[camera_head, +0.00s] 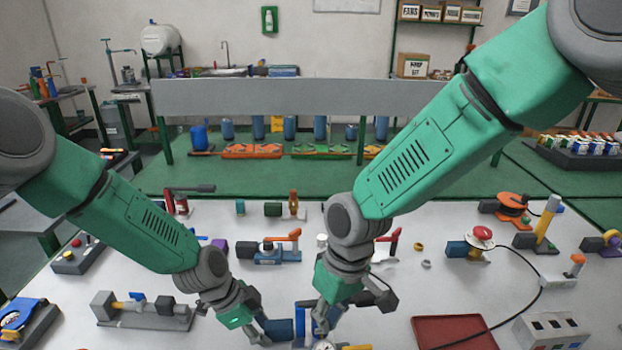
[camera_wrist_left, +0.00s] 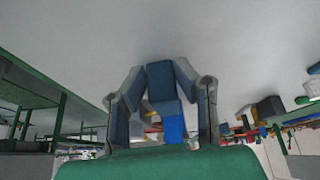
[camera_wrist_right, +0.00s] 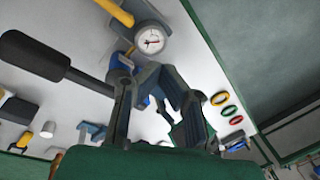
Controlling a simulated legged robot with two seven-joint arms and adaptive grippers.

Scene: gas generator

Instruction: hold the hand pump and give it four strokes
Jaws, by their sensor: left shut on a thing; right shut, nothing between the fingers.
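The hand pump appears to be the blue device low in the middle of the head view, with a blue upright (camera_head: 303,316). A round white gauge (camera_wrist_right: 150,38), a yellow bar (camera_wrist_right: 115,11) and a thick black lever grip (camera_wrist_right: 35,55) show beside it in the right wrist view. My left gripper (camera_head: 264,338) is shut on a blue block (camera_wrist_left: 168,105), which seems part of the pump. My right gripper (camera_head: 324,322) is shut and empty, close by the upright and gauge. Whether it touches the pump, I cannot tell. The lower pump is cut off by the head view's edge.
A red tray (camera_head: 456,333) and a white socket box (camera_head: 550,331) stand to the right on the white table. A grey fixture (camera_head: 143,313) stands to the left. A blue valve with an orange handle (camera_head: 280,248) is behind my grippers. A black cable crosses at right.

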